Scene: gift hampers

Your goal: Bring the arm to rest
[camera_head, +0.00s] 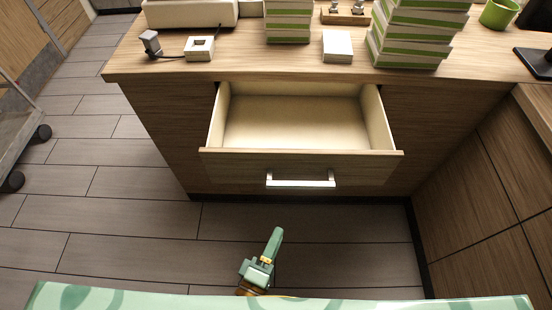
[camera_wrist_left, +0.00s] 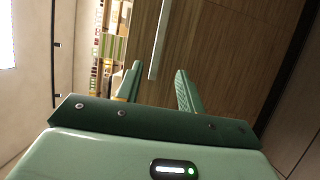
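My left gripper (camera_head: 274,240) shows low in the head view, in front of and below the open drawer (camera_head: 298,125). It is apart from the drawer's metal handle (camera_head: 300,180). In the left wrist view its two green fingers (camera_wrist_left: 160,85) stand apart with nothing between them, so it is open and empty. A pale bar, which looks like the drawer handle (camera_wrist_left: 160,40), shows beyond the fingers. The drawer is pulled out and the visible part of its inside is empty. My right gripper is in neither view.
The wooden counter (camera_head: 250,68) carries stacked green-and-white boxes (camera_head: 412,35), a small white box (camera_head: 338,46), a small white square item (camera_head: 199,47) and a green cup (camera_head: 497,14). A wooden cabinet (camera_head: 495,190) stands at the right. A wheeled cart (camera_head: 15,115) is at the left. Tiled floor lies clear between.

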